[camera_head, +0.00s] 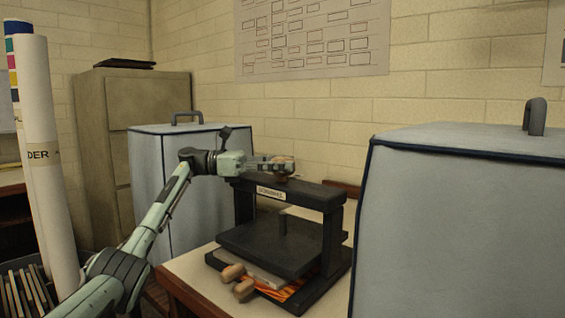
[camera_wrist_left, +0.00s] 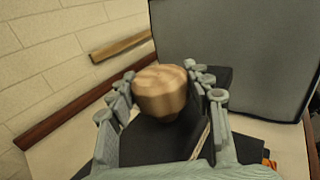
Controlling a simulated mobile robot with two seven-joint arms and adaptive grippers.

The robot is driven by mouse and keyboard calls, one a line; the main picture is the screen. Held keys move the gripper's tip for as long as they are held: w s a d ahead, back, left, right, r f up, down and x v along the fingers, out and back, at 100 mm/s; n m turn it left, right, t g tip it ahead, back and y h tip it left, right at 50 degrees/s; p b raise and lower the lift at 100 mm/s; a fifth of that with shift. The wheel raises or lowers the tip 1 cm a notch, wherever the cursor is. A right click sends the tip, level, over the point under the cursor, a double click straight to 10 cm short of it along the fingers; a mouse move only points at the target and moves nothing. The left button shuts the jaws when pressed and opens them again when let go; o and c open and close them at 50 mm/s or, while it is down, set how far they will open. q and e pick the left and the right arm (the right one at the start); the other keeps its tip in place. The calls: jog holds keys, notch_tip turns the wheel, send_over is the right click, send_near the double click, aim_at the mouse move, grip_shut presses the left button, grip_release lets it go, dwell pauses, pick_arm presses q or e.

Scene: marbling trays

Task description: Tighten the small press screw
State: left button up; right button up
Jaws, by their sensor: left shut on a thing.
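The small press (camera_head: 290,192) is a dark frame with a labelled top beam, standing on a pale table. Its press screw has a round wooden knob (camera_wrist_left: 160,90) on top of the beam. In the head view my left gripper (camera_head: 280,163) reaches in from the left at the knob, just above the beam. In the left wrist view my left gripper (camera_wrist_left: 165,105) has its fingers on both sides of the knob and is shut on it. Below the beam, a dark plate (camera_head: 270,245) lies over a pale board with orange patterned material under it. My right gripper is not in view.
Two wooden pieces (camera_head: 236,284) lie at the press's front left. A large grey covered box (camera_head: 460,220) stands close on the right, and another grey box (camera_head: 160,170) stands behind my left arm. A tall white roll (camera_head: 45,190) stands at the left.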

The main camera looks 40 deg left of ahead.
pick_arm(q)
jog(key=o, duration=1.2)
jog(key=v, duration=1.2)
jog(key=shift+f, duration=0.1)
